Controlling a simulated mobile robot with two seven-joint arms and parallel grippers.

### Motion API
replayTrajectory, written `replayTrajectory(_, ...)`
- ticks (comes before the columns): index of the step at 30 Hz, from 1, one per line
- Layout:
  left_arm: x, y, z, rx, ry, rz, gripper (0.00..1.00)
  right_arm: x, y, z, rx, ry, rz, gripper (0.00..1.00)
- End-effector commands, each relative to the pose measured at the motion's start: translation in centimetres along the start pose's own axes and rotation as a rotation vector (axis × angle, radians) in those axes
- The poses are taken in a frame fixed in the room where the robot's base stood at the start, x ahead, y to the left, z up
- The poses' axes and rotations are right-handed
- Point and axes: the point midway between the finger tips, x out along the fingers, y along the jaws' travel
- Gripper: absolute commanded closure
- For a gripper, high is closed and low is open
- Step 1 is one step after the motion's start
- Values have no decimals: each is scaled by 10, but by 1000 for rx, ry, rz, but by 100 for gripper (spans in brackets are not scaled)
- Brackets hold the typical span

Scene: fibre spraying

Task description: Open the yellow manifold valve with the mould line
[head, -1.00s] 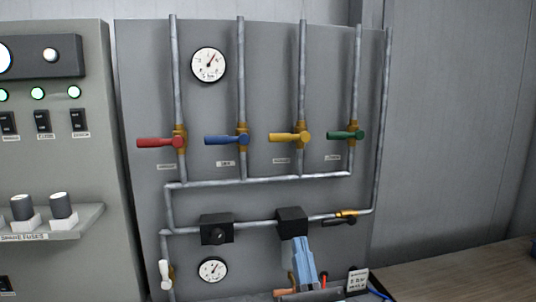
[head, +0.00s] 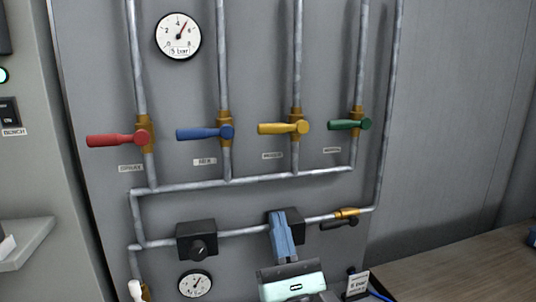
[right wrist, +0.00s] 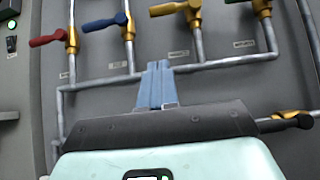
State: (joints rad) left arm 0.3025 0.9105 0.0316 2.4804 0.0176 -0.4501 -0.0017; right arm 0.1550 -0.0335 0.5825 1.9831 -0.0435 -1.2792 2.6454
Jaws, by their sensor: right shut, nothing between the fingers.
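The yellow manifold valve (head: 283,128) has its handle lying level, pointing left across its upright pipe. A small label (head: 272,155), too small to read surely, sits below it. The handle also shows at the top of the right wrist view (right wrist: 170,8). My right gripper (head: 279,214) is shut and empty, below the yellow valve and in front of a black block on the lower pipe. In the right wrist view its blue fingers (right wrist: 157,68) are together, pointing up towards the manifold pipe, apart from the handle. My left gripper is not in view.
Red (head: 116,139), blue (head: 204,132) and green (head: 348,124) valve handles also lie level beside the yellow one. A black-handled valve (head: 341,222) and a regulator block (head: 196,240) are on the lower pipe. A wooden bench (head: 450,272) is at the right.

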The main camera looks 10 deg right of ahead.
Motion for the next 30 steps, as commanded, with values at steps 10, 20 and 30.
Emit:
replayTrajectory(10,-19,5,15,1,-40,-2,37,63,0,2,3,-2,-3,100)
replayTrajectory(20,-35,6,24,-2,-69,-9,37,116,0,20,0,-4,0,100)
replayTrajectory(30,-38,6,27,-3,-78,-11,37,125,0,29,1,-1,0,100)
